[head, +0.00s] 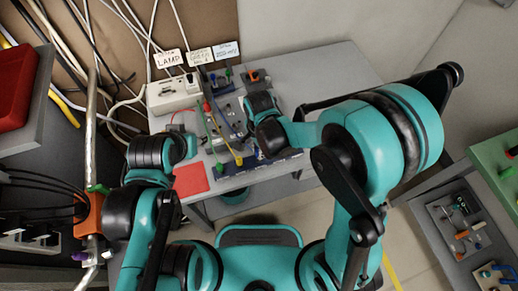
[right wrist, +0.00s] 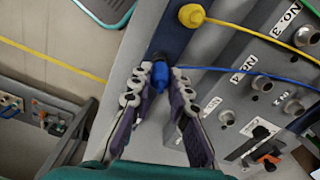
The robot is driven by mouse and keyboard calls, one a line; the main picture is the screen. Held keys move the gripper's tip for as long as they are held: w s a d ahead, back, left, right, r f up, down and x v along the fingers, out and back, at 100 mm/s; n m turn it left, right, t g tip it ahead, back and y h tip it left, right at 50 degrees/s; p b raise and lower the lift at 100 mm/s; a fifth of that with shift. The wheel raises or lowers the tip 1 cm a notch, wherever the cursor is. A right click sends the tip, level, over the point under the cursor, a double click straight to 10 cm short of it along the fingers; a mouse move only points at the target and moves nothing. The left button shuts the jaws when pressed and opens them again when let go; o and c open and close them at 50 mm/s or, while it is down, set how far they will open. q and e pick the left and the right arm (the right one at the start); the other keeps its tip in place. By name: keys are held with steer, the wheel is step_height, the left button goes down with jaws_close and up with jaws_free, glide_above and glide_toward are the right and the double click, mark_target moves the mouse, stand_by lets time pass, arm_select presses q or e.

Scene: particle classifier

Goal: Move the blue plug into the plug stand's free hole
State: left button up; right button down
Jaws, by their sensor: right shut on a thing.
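The blue plug (right wrist: 160,77) is between the fingertips of my right gripper (right wrist: 162,80) in the right wrist view, with its thin blue cable running off to the right. My right gripper is shut on it. The plug is at the dark blue plug stand (right wrist: 176,38); I cannot tell whether its tip is in a hole. A yellow plug (right wrist: 191,15) is on the same stand. In the head view my right gripper (head: 262,104) is over the bench, its fingertips and the blue plug hidden. My left arm ends at the bench's left side; its fingers are not clear.
In the head view, a white box (head: 172,95), loose cables and a red mat (head: 190,180) are on the bench. The bench's back right (head: 335,75) is clear.

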steer(key=shift+f+b, duration=0.75)
steer(key=shift+f, duration=0.05)
steer(key=c, duration=1.3)
jaws_free()
steer(key=shift+c, duration=0.2)
steer(key=shift+r, duration=0.1)
step_height(320, 180, up, 12)
steer(key=s+d+r+n+t, duration=0.2)
steer(key=d+n, duration=0.3)
steer(key=d, duration=0.4)
steer(key=s+d+r+n+t, duration=0.2)
steer(key=d+n+t, duration=0.3)
steer(key=d, duration=0.3)
steer(key=shift+s+d+r+n, duration=0.35)
steer(key=shift+s+r+n, duration=0.05)
steer(key=shift+s+n, duration=0.3)
